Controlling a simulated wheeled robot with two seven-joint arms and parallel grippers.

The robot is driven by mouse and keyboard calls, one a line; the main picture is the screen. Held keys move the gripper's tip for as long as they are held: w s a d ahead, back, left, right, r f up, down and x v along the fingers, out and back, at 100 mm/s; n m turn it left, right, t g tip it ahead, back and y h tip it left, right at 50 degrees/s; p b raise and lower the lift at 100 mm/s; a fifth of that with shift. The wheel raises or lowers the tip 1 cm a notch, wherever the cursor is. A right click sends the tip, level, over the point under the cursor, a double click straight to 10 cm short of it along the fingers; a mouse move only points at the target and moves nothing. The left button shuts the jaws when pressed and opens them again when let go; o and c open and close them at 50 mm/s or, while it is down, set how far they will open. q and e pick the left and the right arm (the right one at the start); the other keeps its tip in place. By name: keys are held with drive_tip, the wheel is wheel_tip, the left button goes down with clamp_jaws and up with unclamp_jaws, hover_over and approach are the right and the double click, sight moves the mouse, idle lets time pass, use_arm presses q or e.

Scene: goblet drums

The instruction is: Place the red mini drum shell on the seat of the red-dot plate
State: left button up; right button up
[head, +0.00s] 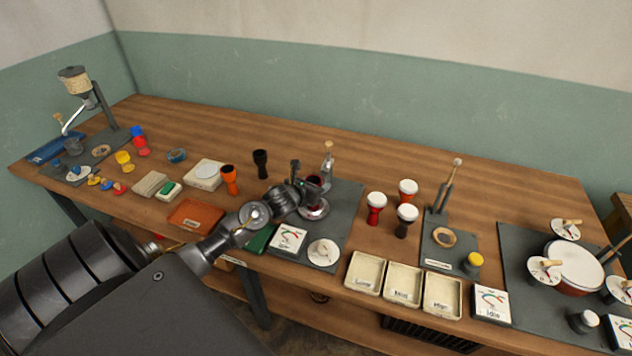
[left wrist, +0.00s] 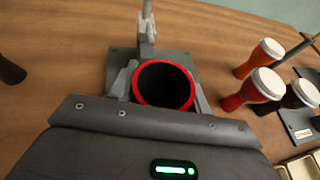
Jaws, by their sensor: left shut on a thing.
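The red mini drum shell (left wrist: 188,72) is between the fingers of my left gripper (left wrist: 163,92), seen in the left wrist view with its red rim and dark hollow facing the camera. In the head view my left gripper (head: 311,190) is over the grey mat in the middle of the bench. A round metal base (head: 313,212) lies right below the gripper. I cannot make out a red dot on it, nor whether the shell touches it. My right gripper is not in view.
A small upright press (head: 327,160) stands just behind the gripper. Red (head: 375,213), orange (head: 408,192) and black (head: 405,226) white-topped drums stand to the right. An orange shell (head: 230,181) and black shell (head: 260,163) stand left. Labelled trays (head: 403,285) line the front edge.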

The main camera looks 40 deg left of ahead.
use_arm(q)
drive_tip(key=shift+f, duration=0.15)
drive_tip(key=o, duration=1)
drive_tip(key=shift+r, duration=0.25)
drive_tip(key=shift+s, duration=0.35)
drive_tip(key=b+v, duration=0.2)
drive_tip(key=v, duration=0.9)
drive_tip(key=shift+s+r, duration=0.1)
drive_tip(key=shift+s, duration=0.05)
